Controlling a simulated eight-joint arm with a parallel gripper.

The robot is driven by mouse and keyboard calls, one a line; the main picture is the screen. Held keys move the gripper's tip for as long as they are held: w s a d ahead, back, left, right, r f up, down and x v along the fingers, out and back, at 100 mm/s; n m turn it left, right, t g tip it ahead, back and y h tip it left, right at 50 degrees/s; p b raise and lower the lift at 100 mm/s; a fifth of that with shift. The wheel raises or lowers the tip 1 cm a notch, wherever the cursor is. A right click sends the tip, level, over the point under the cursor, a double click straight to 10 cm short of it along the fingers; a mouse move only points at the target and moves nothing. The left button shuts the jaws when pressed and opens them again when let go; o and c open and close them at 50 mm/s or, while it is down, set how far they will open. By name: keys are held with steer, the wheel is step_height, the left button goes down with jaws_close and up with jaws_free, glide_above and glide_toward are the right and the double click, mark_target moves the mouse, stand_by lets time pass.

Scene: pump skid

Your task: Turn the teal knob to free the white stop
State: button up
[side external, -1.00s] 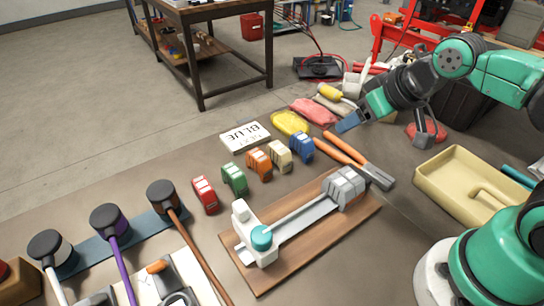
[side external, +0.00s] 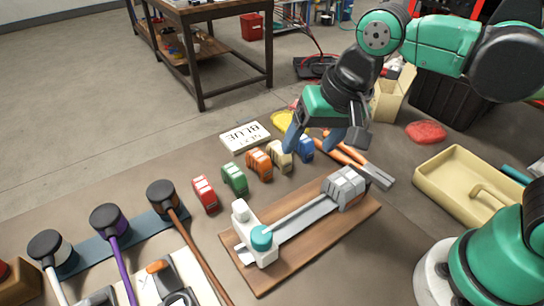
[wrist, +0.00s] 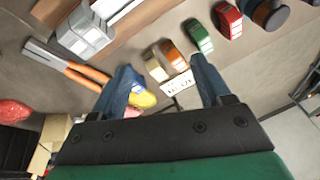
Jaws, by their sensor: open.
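The teal knob (side external: 262,238) sits on the near-left end of a fixture on a wooden board (side external: 350,229). A white upright block (side external: 241,212) stands right beside the knob; it may be the white stop, but I cannot tell for sure. A grey rail runs from there to a grey ribbed block (side external: 344,188), which also shows in the wrist view (wrist: 88,32). My gripper (side external: 313,148) is open and empty, above and behind the fixture, near the toy cars. In the wrist view its two blue fingers (wrist: 162,88) are spread apart. The knob is outside the wrist view.
Red, green (side external: 235,178), orange, cream and blue toy cars stand in a row behind the board. A sign reading BLUE (side external: 245,136) lies behind them. Orange-handled pliers (side external: 365,165) lie behind the grey block. A yellow tray (side external: 470,185) is at right, mallets (side external: 110,222) at left.

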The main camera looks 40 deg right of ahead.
mark_target(261, 234)
steer(key=s+a+m+g, duration=0.1)
steer(key=a, duration=0.2)
steer(key=s+a+f+m+g, duration=0.1)
steer(key=a+m, duration=0.1)
steer(key=a, duration=0.2)
steer(key=s+a+m+g+h, duration=0.1)
steer(key=a, duration=0.2)
steer(key=shift+s+a+f+m, duration=0.25)
steer(key=shift+s+a+m, duration=0.05)
steer(key=shift+s+a, duration=0.05)
steer(key=shift+s+a+f+g, duration=0.15)
steer(key=shift+a+g, duration=0.15)
steer(key=shift+f, duration=2.7)
jaws_close()
